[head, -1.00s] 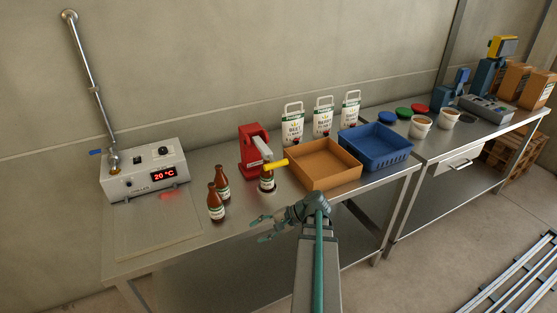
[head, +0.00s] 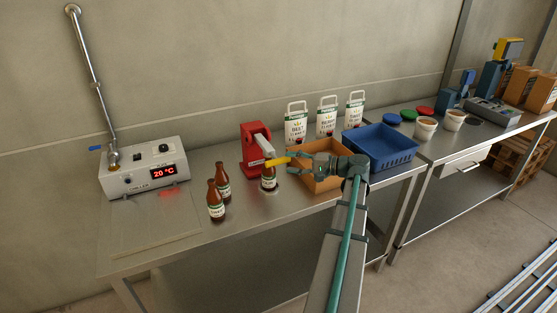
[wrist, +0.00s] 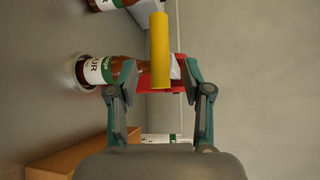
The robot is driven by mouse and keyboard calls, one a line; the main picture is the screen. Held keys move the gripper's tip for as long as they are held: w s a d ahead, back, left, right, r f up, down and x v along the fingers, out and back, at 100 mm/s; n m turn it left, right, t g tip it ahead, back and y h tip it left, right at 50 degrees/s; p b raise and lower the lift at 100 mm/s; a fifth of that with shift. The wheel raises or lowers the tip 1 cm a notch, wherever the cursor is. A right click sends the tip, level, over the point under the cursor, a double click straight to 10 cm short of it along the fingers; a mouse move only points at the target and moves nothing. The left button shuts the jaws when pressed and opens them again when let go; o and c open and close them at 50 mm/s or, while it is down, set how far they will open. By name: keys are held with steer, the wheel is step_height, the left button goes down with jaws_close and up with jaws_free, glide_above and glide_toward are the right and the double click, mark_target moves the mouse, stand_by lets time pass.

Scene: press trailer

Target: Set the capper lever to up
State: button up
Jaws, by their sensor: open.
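The red capper (head: 254,147) stands on the steel bench, with its lever's yellow handle (head: 278,162) low at the front, just above a brown bottle (head: 268,179). My gripper (head: 292,161) is open at the handle's right end, over the orange tray. In the wrist view the yellow handle (wrist: 160,50) lies ahead of and between the open fingers (wrist: 157,80), apart from both as far as I can tell. The bottle (wrist: 98,70) with a green and white label shows to the left there, partly behind a finger.
Two brown bottles (head: 216,199) stand left of the capper. The orange tray (head: 318,184) is under my gripper, and a blue crate (head: 380,148) is to its right. White juice bags (head: 296,125) stand behind.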

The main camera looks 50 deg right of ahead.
mark_target(284, 162)
steer(key=shift+p+x, duration=0.7)
steer(key=shift+x, duration=2)
steer(key=shift+f, duration=0.1)
steer(key=shift+c, duration=0.2)
jaws_close()
